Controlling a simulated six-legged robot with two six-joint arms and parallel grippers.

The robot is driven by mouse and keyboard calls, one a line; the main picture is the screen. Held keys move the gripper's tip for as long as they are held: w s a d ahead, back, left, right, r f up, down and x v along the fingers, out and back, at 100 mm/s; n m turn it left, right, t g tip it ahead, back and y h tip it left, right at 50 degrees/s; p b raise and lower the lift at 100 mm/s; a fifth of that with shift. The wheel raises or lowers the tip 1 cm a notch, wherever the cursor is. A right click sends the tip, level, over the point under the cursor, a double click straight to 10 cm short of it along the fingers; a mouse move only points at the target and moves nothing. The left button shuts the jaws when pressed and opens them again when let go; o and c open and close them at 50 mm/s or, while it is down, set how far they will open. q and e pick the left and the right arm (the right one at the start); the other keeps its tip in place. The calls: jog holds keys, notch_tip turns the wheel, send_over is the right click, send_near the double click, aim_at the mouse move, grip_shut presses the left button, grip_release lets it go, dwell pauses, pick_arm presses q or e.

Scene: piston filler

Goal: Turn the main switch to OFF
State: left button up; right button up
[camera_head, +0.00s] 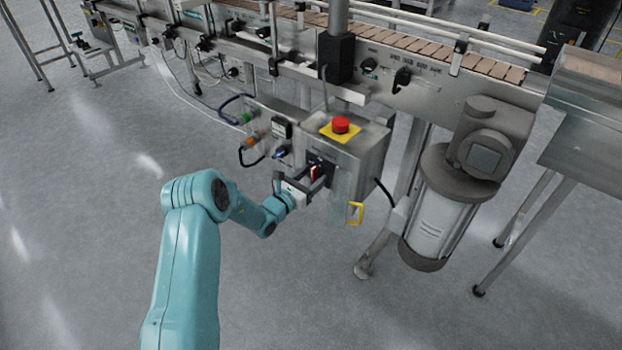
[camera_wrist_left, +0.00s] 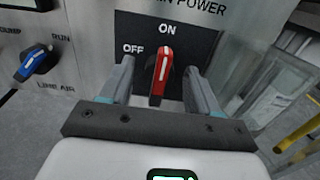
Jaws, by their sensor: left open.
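The main switch is a red handle (camera_wrist_left: 161,76) on a black plate (camera_wrist_left: 195,42) marked ON and OFF, under lettering that ends in "POWER". In the left wrist view the handle stands nearly upright, its upper end toward ON. OFF is to its left. My left gripper (camera_wrist_left: 160,88) is open, with one finger on each side of the handle and a visible gap to each. In the head view my left gripper (camera_head: 308,180) is at the front of the grey control box (camera_head: 358,160), partly hiding the red handle. My right gripper is not in view.
A blue knob (camera_wrist_left: 37,63) marked RUN is left of the switch. A red emergency button (camera_head: 341,125) on a yellow plate tops the box. A yellow handle (camera_head: 354,213) and a clear panel (camera_wrist_left: 262,80) are to the right. Open floor lies in front.

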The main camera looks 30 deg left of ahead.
pick_arm(q)
jog(key=c, duration=1)
jog(key=shift+n, duration=0.3)
jog(key=n, duration=0.3)
jog(key=shift+n, duration=0.4)
jog(key=n, duration=0.8)
jog(key=n+p, duration=0.1)
jog(key=n, duration=0.4)
jog(key=shift+a+f, duration=0.2)
jog(key=shift+f, duration=0.15)
jog(key=shift+n, duration=0.4)
